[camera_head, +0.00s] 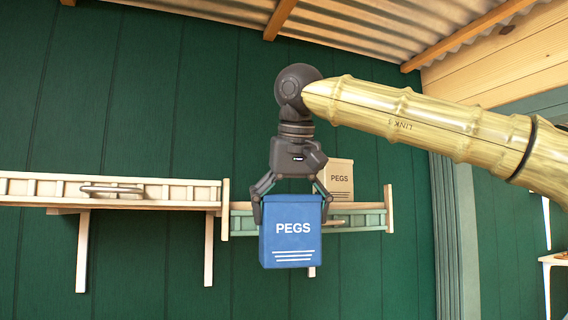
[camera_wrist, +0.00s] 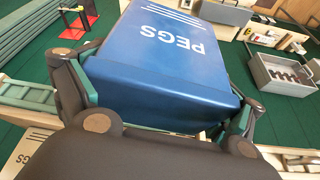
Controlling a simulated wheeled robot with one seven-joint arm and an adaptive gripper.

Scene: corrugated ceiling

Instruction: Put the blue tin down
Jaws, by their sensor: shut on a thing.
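The blue tin (camera_head: 291,248), marked PEGS, hangs upright in my gripper (camera_head: 291,205) in the head view. The two fingers are shut on the tin's upper sides, and the tin is in the air in front of the shelf on the green wall. In the wrist view the tin (camera_wrist: 165,65) fills the middle, with a finger on each side of it. The tin hides part of the shelf behind it.
A cream tin (camera_head: 338,178) marked PEGS stands behind my gripper on the right shelf (camera_head: 368,222). A railed shelf (camera_head: 150,192) at left bears a metal object (camera_head: 112,190). The wrist view shows a grey bin (camera_wrist: 280,75) with dark things.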

